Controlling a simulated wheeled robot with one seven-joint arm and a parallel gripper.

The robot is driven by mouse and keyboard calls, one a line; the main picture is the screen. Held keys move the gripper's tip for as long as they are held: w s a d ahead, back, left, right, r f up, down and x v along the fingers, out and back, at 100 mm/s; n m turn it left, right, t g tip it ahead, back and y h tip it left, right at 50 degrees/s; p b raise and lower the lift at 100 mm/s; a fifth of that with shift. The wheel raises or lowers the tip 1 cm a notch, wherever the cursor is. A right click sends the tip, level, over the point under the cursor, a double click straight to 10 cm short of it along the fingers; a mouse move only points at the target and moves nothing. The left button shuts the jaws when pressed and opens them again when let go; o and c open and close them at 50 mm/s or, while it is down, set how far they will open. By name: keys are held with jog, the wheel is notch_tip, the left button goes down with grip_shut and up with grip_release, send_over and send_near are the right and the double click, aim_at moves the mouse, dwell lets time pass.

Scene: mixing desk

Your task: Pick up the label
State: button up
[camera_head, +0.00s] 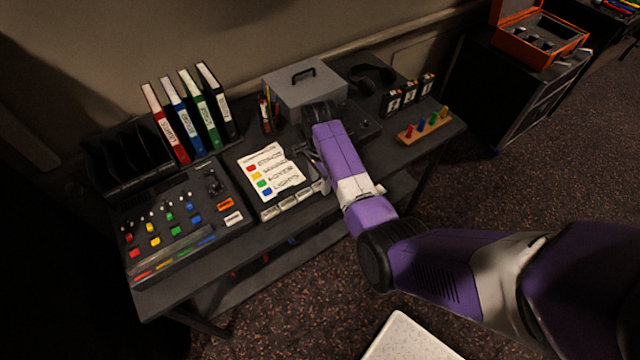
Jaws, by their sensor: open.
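Several small white label-like strips (287,204) lie in a row along the front edge of a dark holder, below a white printed sheet (268,172) with coloured squares. The rightmost strip is close to my forearm and partly hidden. I cannot tell which strip is the label meant. My gripper (309,167) is open, low over the desk just right of the sheet and near the right end of the row. Its fingers are dark, small and partly hidden by my purple arm, so contact with a strip cannot be told.
A mixing console (180,222) with coloured buttons is at left, binders (190,110) behind it. A grey box (304,88), a pen cup (268,115) and headphones (372,75) stand at the back. A wooden peg rack (424,128) is at right. Clear desk is scarce.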

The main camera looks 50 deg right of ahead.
aim_at(319, 184)
grip_shut()
jog(key=shift+r, duration=0.15)
notch_tip(319, 184, up, 20)
jog(key=p, duration=0.3)
dwell(0.5)
